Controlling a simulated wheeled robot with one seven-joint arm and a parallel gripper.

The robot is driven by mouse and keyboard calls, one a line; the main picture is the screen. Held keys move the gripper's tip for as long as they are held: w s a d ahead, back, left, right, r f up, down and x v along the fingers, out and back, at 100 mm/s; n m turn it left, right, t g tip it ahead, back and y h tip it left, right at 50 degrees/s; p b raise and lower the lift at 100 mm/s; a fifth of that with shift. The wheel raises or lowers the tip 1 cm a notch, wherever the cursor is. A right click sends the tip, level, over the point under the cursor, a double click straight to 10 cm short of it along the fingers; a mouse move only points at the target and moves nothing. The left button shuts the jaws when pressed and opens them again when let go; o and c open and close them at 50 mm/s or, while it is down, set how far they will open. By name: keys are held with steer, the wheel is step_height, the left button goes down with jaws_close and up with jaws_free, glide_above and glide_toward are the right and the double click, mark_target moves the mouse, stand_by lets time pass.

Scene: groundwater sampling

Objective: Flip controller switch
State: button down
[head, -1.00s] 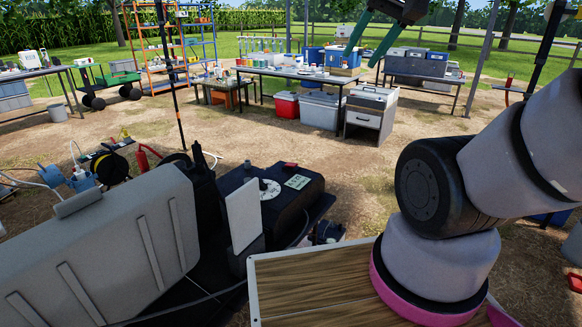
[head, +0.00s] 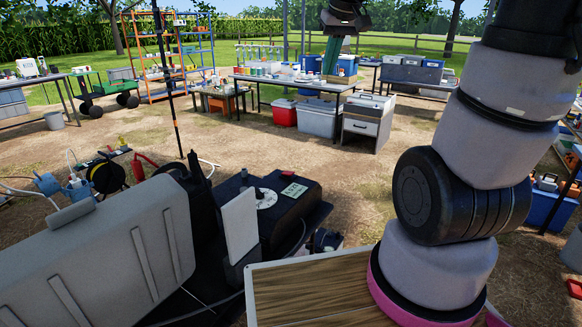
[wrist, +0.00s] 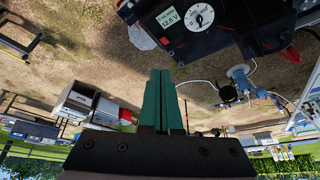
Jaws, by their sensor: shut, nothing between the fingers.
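The controller is a black box (head: 303,208) left of my arm in the head view, with a white round dial (head: 266,198) and a pale label (head: 293,190) on top. A small red part (head: 287,173) shows at its far edge; I cannot tell if it is the switch. In the wrist view the dial (wrist: 200,16) and a label reading 12.5 V (wrist: 168,17) lie at the top, beyond the fingertips. My gripper (wrist: 160,72) has green fingers, shut and empty. In the head view my gripper (head: 331,66) is raised, pointing down, apart from the controller.
A grey ribbed case (head: 95,265) and an upright pale panel (head: 240,225) stand close to the controller. A wooden-topped surface (head: 310,290) is in front. A red cooler (head: 283,112) and a drawer cabinet (head: 367,125) stand farther back. Bare ground lies between.

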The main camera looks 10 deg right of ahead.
steer(key=w+a+f+n+g, duration=0.15)
steer(key=w+f+n, duration=0.25)
steer(key=w+f, duration=0.75)
steer(key=n+g+y, duration=0.1)
steer(key=n+g, duration=0.1)
steer(key=n, duration=0.2)
glide_above(290, 173)
steer(key=s+d, duration=0.1)
step_height(290, 173, down, 15)
steer(key=shift+s, duration=0.15)
steer(key=f, duration=0.8)
steer(key=w+a+f, duration=0.1)
steer(key=f, duration=0.4)
steer(key=shift+d+f, duration=0.1)
steer(key=shift+f, duration=0.3)
